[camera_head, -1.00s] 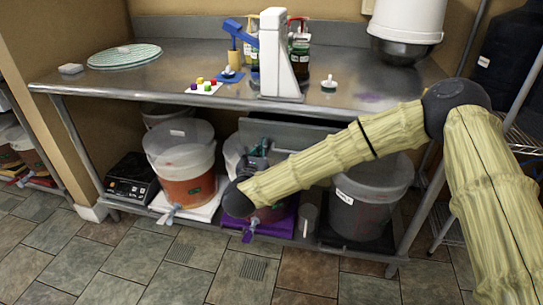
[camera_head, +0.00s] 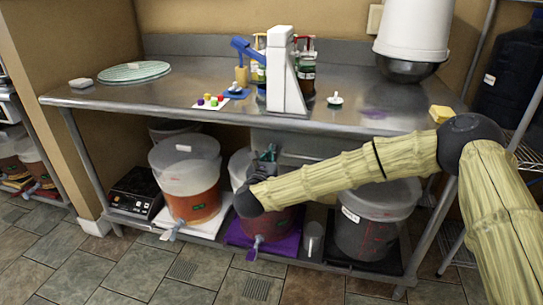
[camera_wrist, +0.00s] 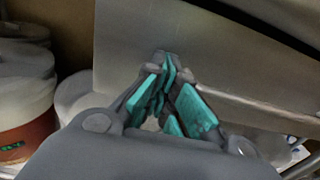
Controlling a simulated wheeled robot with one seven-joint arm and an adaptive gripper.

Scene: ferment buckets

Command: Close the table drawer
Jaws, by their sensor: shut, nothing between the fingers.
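The table drawer shows as a plain grey metal panel (camera_head: 320,146) under the steel tabletop, partly behind my arm. How far it stands out cannot be told. In the wrist view a broad grey metal face (camera_wrist: 130,35), likely the drawer's front, fills the upper middle. My gripper (camera_head: 267,153) is below the tabletop's front edge, at the left part of the panel. In the wrist view my gripper's teal-padded fingers (camera_wrist: 170,88) are shut and empty, pointing at the grey face. They look close to it; contact cannot be told.
The steel table (camera_head: 190,95) carries a white press (camera_head: 284,75), a green round mat (camera_head: 134,71) and a yellow sponge (camera_head: 441,114). Below stand an orange bucket (camera_head: 190,190), a grey bucket (camera_head: 368,230) and a black scale (camera_head: 136,192). Tiled floor in front is open.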

